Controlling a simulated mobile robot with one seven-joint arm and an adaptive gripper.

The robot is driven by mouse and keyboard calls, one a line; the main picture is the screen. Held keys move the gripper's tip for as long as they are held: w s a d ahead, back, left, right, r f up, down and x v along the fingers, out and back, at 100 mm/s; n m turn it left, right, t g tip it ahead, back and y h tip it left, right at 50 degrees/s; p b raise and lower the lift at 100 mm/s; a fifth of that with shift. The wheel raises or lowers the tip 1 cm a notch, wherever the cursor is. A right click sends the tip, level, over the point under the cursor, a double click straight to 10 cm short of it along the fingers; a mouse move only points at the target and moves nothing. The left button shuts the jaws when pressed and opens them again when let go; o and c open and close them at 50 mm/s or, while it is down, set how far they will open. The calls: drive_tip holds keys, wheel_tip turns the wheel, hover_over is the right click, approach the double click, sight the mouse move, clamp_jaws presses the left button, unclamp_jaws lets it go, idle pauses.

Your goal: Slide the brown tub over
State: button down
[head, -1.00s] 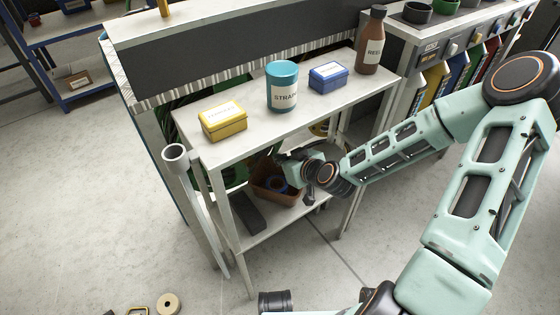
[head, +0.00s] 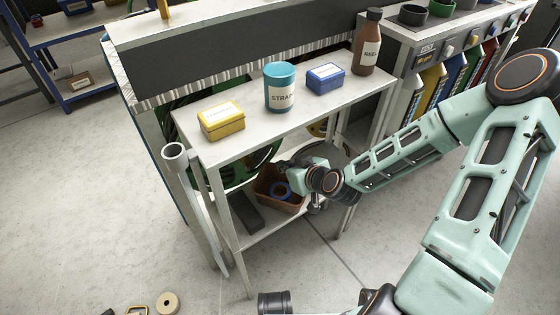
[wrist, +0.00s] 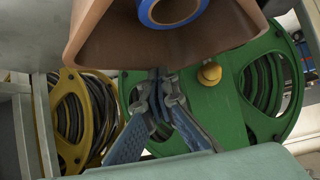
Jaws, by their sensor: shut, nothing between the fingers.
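The brown tub (head: 268,202) sits on the lower shelf of the white stand, with a blue ring (head: 281,190) inside it. The tub also shows large and close at the top of the wrist view (wrist: 110,45). My gripper (wrist: 158,74) is shut and empty, its fingertips close to the tub's lower edge in the wrist view. I cannot tell whether they touch it. In the head view my wrist is at the tub's right end, and it hides that end and the fingertips.
A dark block (head: 249,212) lies left of the tub on the lower shelf (head: 262,238). The upper shelf (head: 210,157) is close above, holding a yellow box (head: 221,122), teal can (head: 280,87), blue box (head: 325,79) and brown bottle (head: 367,45). Hose reels (wrist: 255,95) stand behind.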

wheel_tip(320, 180, up, 10)
idle(0.8)
drive_tip(key=shift+d, duration=0.1)
